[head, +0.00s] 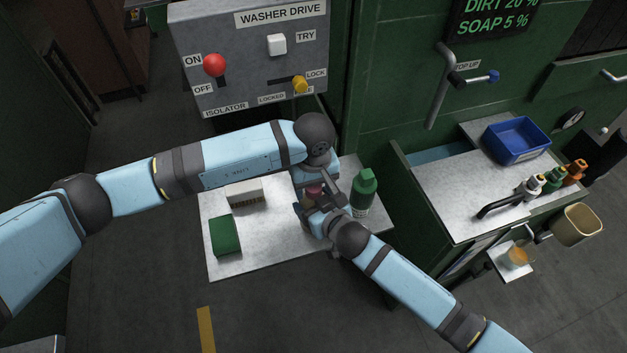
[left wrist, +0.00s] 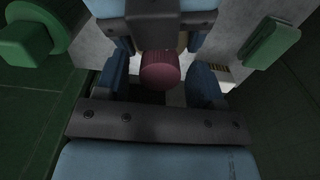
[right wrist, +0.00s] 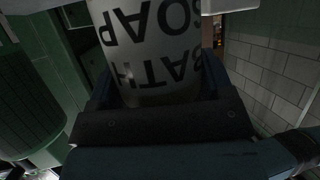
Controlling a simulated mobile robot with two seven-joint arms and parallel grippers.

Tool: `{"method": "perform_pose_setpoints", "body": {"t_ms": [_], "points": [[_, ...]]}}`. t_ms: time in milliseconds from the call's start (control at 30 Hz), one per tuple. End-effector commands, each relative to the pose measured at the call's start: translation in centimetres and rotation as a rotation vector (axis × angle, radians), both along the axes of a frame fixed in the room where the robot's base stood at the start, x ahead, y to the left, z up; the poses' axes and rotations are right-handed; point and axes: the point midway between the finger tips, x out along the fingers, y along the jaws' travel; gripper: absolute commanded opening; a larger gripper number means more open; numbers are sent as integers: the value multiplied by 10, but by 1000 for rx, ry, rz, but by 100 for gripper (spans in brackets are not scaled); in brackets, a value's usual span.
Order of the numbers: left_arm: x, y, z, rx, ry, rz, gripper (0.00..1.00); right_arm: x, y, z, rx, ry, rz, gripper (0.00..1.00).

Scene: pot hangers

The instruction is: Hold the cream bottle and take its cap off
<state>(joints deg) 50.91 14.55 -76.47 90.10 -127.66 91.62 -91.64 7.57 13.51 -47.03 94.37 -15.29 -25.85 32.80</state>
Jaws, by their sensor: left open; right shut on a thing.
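The cream bottle (right wrist: 150,85) fills the top of the right wrist view, its BATH SOAP lettering upside down. My right gripper (head: 307,212) is shut around its body; in the head view the arms mostly hide the bottle. Its ribbed dark pink cap (left wrist: 160,72) is on top, and it also shows small in the head view (head: 314,190). My left gripper (left wrist: 160,84) is open, with one finger on each side of the cap in the left wrist view. I cannot tell whether either finger touches it.
A green bottle (head: 364,190) stands close right of the grippers on the small table (head: 260,262). A green block (head: 226,236) and a pale brush (head: 244,194) lie on its left part. The washer drive panel (head: 250,60) rises behind. A counter with a blue tray (head: 516,140) stands right.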

Motion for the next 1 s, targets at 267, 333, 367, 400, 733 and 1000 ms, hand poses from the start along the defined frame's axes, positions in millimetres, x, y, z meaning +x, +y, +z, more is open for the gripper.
{"method": "perform_pose_setpoints", "body": {"t_ms": [267, 333, 367, 400, 733, 1000], "points": [[0, 0, 0, 0, 0, 0, 19, 0, 0, 0, 0, 0, 0, 8], [0, 0, 0, 0, 0, 0, 13, 0, 0, 0, 0, 0, 0, 8], [0, 0, 0, 0, 0, 0, 13, 0, 0, 0, 0, 0, 0, 8], [0, 0, 0, 0, 1, 0, 13, 0, 0, 0, 0, 0, 0, 8], [0, 0, 0, 0, 1, 245, 12, 0, 0, 0, 0, 0, 0, 8], [0, 0, 0, 0, 1, 299, 12, 0, 0, 0, 0, 0, 0, 8]]}}
